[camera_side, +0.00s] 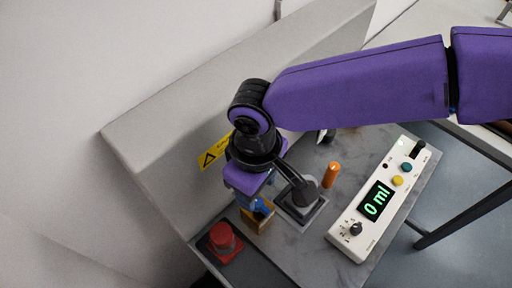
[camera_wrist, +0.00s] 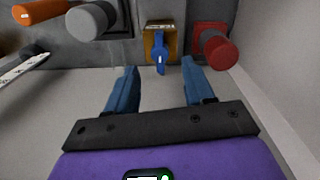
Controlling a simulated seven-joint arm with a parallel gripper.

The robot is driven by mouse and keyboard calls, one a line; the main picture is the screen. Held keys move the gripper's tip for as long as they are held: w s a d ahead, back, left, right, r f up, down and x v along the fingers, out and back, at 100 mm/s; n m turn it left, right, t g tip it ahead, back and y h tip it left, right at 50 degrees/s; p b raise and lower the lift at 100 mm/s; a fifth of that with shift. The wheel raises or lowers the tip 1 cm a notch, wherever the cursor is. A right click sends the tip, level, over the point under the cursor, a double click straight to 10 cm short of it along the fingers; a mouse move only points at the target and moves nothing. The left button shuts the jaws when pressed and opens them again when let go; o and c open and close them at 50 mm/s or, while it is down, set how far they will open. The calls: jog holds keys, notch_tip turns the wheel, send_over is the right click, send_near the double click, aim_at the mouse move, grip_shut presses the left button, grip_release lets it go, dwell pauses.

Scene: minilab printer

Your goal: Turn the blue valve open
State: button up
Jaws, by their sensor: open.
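The blue valve (camera_wrist: 159,50) is a blue handle on a yellow-brown block (camera_wrist: 150,28), which is fixed to the grey panel. In the wrist view it lies beyond and between my two fingers, apart from them. My gripper (camera_wrist: 160,72) is open with nothing between its fingers. In the side view the blue valve (camera_side: 263,209) shows just below my gripper (camera_side: 247,199), on its block (camera_side: 257,221), partly hidden by my wrist.
A red knob (camera_side: 224,239) stands left of the valve. A grey lever on a square base (camera_side: 300,207) and an orange cylinder (camera_side: 331,174) stand to the right. A white console (camera_side: 345,240) has a display reading "0 ml". A yellow warning label (camera_side: 213,152) marks the wall behind.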

notch_tip(320, 180, up, 12)
jog(key=shift+s, duration=0.15)
jog(key=shift+r, duration=0.1)
dwell(0.6)
jog(key=w+d+n, duration=0.1)
jog(key=d, duration=2.2)
jog(key=s+d+f, duration=0.1)
jog(key=s+d, duration=0.2)
jog(key=d, duration=0.5)
jog(key=s+d+f, duration=0.2)
jog(key=s+d, duration=0.2)
jog(key=d, duration=0.4)
jog(key=s+d+f+n, duration=0.1)
jog(key=s+d+f, duration=0.1)
jog(key=d, duration=0.6)
jog(key=shift+s+d+f+y, duration=0.2)
jog(key=shift+s+d+y, duration=0.15)
jog(key=shift+s, duration=0.45)
